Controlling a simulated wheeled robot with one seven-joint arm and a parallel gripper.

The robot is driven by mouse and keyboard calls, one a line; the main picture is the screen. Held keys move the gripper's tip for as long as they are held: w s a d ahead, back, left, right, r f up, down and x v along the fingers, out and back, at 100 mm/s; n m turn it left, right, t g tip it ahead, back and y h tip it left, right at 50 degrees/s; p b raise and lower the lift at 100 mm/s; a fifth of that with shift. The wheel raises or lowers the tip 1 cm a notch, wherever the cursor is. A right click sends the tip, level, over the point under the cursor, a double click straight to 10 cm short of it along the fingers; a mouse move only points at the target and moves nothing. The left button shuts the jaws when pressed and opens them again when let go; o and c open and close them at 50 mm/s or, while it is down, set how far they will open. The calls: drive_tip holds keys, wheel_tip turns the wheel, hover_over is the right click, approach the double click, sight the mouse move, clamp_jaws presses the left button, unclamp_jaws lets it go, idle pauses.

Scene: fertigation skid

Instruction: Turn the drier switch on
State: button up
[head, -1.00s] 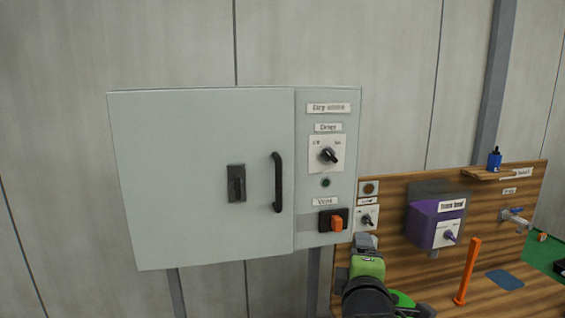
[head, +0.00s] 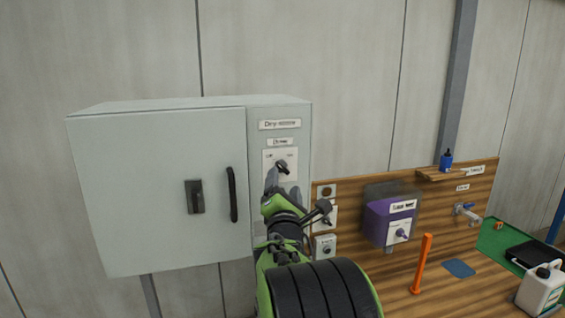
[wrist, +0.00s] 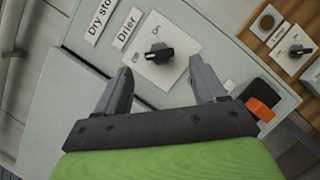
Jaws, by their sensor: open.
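The drier switch is a black rotary knob (head: 282,167) on a white plate, under a "Drier" label (head: 280,142) on the right strip of the grey cabinet (head: 155,250). In the wrist view the knob (wrist: 158,54) lies just beyond and between my fingertips, not touching either. My gripper (wrist: 163,80) is open and empty, its two grey fingers apart and pointing at the switch plate. In the head view my gripper (head: 282,185) is in front of the strip just below the knob. Which mark the knob points to is hard to read.
An orange switch (wrist: 260,108) sits close to my right finger in the wrist view. The cabinet has a black handle (head: 232,195) and a latch (head: 195,197). A wooden board with a purple box (head: 388,222) stands to the right, with an orange upright lever (head: 421,262).

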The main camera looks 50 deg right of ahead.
sight(284, 170)
drive_tip(key=p+x, duration=0.1)
drive_tip(key=x, duration=0.4)
drive_tip(key=shift+w+d+r+p, duration=0.1)
drive_tip(key=shift+w+d+p, duration=0.15)
drive_tip(key=shift+p, duration=0.15)
drive_tip(key=c, duration=1.1)
drive_tip(key=shift+o, duration=0.2)
drive_tip(key=shift+a, duration=0.1)
